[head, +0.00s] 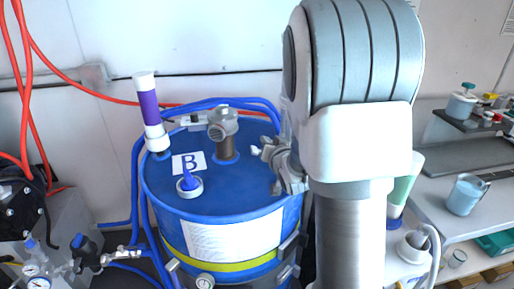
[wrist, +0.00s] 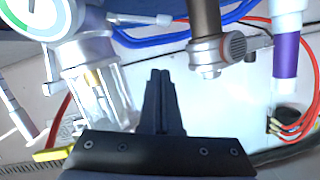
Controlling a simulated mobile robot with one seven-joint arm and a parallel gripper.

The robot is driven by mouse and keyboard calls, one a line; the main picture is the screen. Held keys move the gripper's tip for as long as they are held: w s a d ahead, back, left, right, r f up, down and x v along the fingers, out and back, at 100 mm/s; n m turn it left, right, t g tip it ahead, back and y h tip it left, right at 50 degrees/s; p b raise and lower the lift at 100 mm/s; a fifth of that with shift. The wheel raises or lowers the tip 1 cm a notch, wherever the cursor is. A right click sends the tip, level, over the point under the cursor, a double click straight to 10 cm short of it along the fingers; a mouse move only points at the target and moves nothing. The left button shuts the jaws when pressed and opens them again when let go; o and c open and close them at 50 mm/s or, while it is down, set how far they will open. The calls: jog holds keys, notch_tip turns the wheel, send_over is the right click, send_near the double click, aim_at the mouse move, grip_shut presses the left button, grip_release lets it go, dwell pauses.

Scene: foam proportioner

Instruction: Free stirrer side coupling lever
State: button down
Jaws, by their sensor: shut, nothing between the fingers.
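A blue drum (head: 215,207) marked "B" stands in front of me. A brownish upright pipe with a grey metal coupling (head: 223,125) rises from its lid. In the wrist view a similar metal coupling (wrist: 208,52) sits on a brown pipe, with a ridged round part and a short stub on its right side. I cannot clearly tell which part is the lever. My gripper (wrist: 161,72) is shut and empty, its fingertips left of this coupling and apart from it in the picture. In the head view my arm hides the gripper.
A gauge (wrist: 35,12) and a clear bowl (wrist: 100,95) stand close left of my fingers. A purple-and-white tube (head: 149,108) and blue hoses (head: 138,185) stand at the drum's left. Metal fittings (head: 268,152) sit at its right rim. A shelf with a jug (head: 466,194) is at right.

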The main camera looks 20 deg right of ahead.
send_over(255, 150)
jog(key=s+d, duration=0.2)
jog(key=f, duration=0.1)
jog(key=shift+s+a+f, duration=0.1)
jog(key=shift+a+f, duration=0.2)
jog(key=shift+f, duration=0.35)
jog(key=shift+w+a+f, duration=0.1)
jog(key=shift+a+f, duration=0.15)
jog(key=shift+f, duration=0.35)
jog(key=shift+s+a+f, duration=0.1)
jog(key=shift+a+f, duration=0.2)
jog(key=shift+f, duration=0.35)
jog(key=b, duration=0.2)
jog(key=f+b, duration=0.1)
jog(key=b, duration=0.1)
jog(key=shift+a+f+n+b, duration=0.2)
jog(key=shift+a+n+b, duration=0.1)
jog(key=shift+a+n, duration=0.1)
jog(key=shift+r, duration=0.15)
